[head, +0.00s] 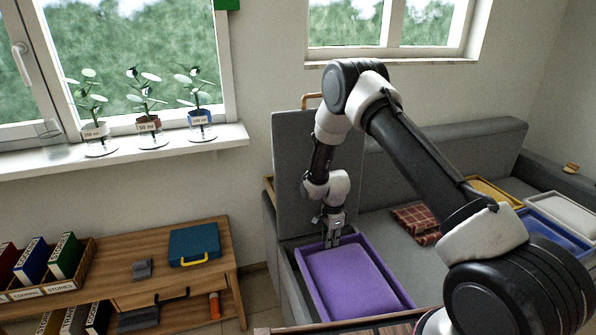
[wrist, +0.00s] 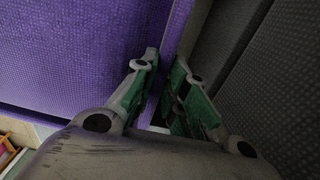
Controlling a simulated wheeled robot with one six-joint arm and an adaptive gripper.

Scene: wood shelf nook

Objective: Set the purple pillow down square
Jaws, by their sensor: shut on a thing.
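The purple pillow (head: 352,284) is a flat rectangle with a raised rim, at the left end of the grey sofa in the head view. It lies a little turned in the picture; whether it rests fully on what is below is unclear. My gripper (head: 333,243) is at its far edge, pointing down, shut on the rim. In the wrist view my gripper (wrist: 165,95) has its green-padded fingers close together at the purple pillow's edge (wrist: 90,60). The contact between the pads is partly hidden. Dark grey fabric is close on the right of the fingers.
The grey sofa (head: 385,215) has an upright grey panel (head: 300,150) behind the pillow. A plaid red cloth (head: 416,221), a yellow piece (head: 492,192), a blue one (head: 555,232) and a white one (head: 563,212) lie right. A wooden shelf (head: 120,265) stands left.

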